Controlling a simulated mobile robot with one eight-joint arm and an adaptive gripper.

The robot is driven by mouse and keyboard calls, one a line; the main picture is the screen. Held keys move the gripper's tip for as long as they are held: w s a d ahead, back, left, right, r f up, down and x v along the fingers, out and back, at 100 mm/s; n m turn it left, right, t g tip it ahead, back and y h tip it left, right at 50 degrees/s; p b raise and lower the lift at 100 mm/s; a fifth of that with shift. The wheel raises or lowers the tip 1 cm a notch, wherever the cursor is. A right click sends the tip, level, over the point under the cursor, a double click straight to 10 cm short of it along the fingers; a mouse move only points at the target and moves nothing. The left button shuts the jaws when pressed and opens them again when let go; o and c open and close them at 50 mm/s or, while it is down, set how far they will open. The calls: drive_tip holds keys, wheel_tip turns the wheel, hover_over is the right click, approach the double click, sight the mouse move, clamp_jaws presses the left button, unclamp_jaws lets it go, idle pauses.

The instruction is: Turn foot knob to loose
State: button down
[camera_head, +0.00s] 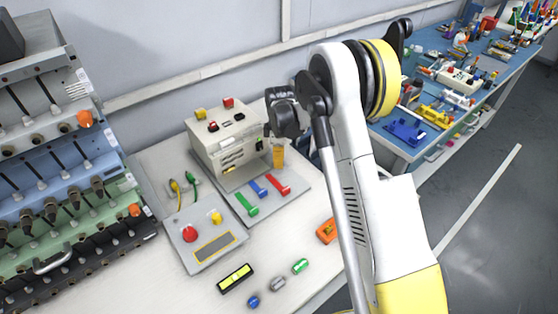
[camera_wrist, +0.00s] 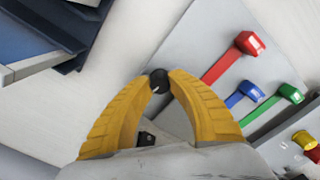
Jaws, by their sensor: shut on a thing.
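A small black round knob (camera_wrist: 158,80), which matches the foot knob, shows between the fingertips in the wrist view. It sits near the edge of a light grey plate (camera_wrist: 187,58). My gripper (camera_wrist: 160,83) has its two yellow fingers closed on the knob from both sides. In the head view my gripper (camera_head: 278,160) points down just right of a beige box (camera_head: 225,145). The knob itself is hidden behind the fingers there. Its turn position cannot be read.
Red (camera_head: 277,184), blue (camera_head: 258,187) and green (camera_head: 246,204) levers stand on the plate close by. A control panel (camera_head: 204,241) with a red button lies in front. A rack of coloured modules (camera_head: 60,185) stands at left. A blue-topped bench (camera_head: 425,85) is at right.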

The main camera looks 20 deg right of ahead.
drive_tip(key=c, duration=1.2)
unclamp_jaws()
drive_tip(key=shift+r, duration=0.1)
wheel_tip(320, 180, up, 12)
